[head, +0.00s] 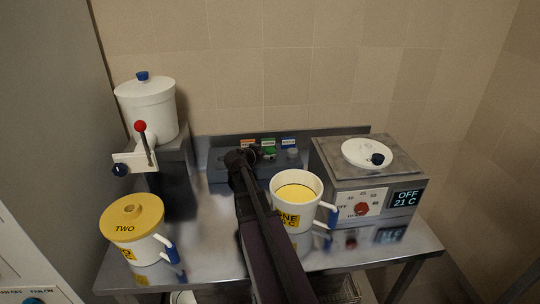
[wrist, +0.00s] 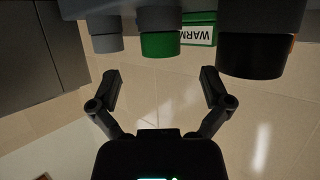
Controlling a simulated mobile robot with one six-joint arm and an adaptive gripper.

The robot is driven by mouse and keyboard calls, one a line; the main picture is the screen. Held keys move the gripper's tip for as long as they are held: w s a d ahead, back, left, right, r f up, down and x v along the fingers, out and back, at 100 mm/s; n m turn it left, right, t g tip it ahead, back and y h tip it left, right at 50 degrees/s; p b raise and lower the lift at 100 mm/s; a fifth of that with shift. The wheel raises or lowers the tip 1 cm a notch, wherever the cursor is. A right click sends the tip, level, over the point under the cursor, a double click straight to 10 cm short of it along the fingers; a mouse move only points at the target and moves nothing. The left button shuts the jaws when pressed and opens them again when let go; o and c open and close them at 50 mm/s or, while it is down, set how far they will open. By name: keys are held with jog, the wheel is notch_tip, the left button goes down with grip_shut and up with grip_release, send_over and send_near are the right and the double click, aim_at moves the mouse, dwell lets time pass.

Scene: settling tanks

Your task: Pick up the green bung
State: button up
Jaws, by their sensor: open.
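The green bung (head: 269,155) sits in the rack (head: 225,172) at the back of the steel table, between a grey bung (head: 293,154) and a black one. The wrist view, which looks upside down, shows the green bung (wrist: 160,38) at the top middle, below a green label reading WARM (wrist: 199,30). My gripper (wrist: 160,86) is open and empty. Its fingers are spread to either side of the green bung's line, with the bung apart from them. In the head view my arm's dark end hides part of the rack and the fingertips are unclear.
The black bung (wrist: 250,55) and grey bung (wrist: 107,36) flank the green one closely. A white mug of yellow liquid (head: 297,192) stands right of my arm. A heater box (head: 365,175) is at right; a lidded mug (head: 133,220) and dispenser pot (head: 147,105) at left.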

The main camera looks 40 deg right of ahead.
aim_at(269, 152)
jog(key=shift+b+x, duration=0.95)
jog(key=shift+x, duration=1.6)
jog(key=shift+w, duration=0.1)
jog(key=c, duration=1)
